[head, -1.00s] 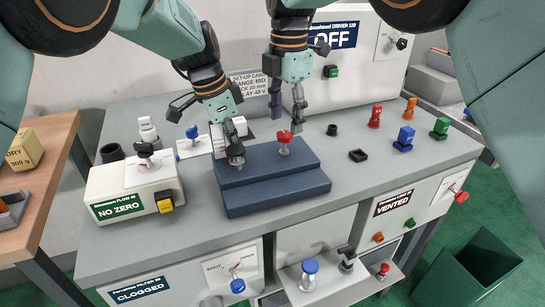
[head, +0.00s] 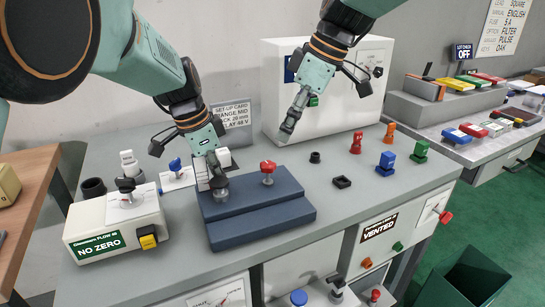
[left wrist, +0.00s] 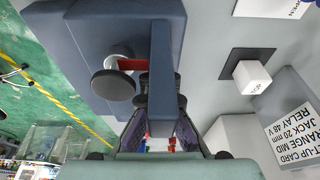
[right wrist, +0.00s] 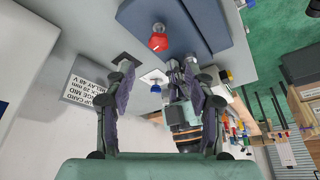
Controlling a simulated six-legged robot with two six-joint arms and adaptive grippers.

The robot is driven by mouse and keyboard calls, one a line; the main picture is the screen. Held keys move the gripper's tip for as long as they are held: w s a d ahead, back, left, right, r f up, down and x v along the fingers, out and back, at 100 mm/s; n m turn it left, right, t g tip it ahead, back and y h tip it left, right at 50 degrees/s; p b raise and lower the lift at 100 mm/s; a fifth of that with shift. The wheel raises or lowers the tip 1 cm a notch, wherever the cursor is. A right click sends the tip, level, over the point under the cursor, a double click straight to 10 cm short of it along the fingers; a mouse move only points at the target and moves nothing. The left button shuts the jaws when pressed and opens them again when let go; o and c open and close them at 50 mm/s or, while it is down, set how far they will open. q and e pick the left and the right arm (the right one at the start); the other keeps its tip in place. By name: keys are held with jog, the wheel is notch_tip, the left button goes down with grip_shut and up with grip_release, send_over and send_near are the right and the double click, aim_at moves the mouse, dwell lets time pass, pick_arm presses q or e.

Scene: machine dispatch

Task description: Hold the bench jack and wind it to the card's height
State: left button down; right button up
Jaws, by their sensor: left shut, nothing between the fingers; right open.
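The dark blue stepped block (head: 262,226), which I take as the bench jack, stands on the grey bench. A red knob (head: 268,167) on a metal stem rises from its right part; a dark grey knob (head: 221,190) is at its left end. My left gripper (head: 214,172) is shut and empty, its fingertips down beside the dark knob; contact is unclear. In the left wrist view the block (left wrist: 95,40) lies close behind the fingers. My right gripper (right wrist: 160,105) is open and empty, raised behind and right of the red knob. The set-up card (head: 231,114) reads "JACK 20 mm".
A white box marked NO ZERO (head: 112,228) stands left of the block. A white cabinet (head: 345,105) stands behind. Bench around the ring is clear.

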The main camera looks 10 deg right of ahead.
aim_at(269, 165)
jog(key=x, duration=0.9)
jog(key=shift+f, duration=0.25)
grip_shut()
jog(key=shift+s+a+m+t+h, duration=0.1)
jog(key=shift+m+t+h, duration=0.25)
jog(key=shift+m, duration=0.85)
jog(key=shift+s+a+m+t+h, duration=0.15)
jog(key=shift+m+t+h, duration=0.15)
jog(key=shift+m, duration=0.9)
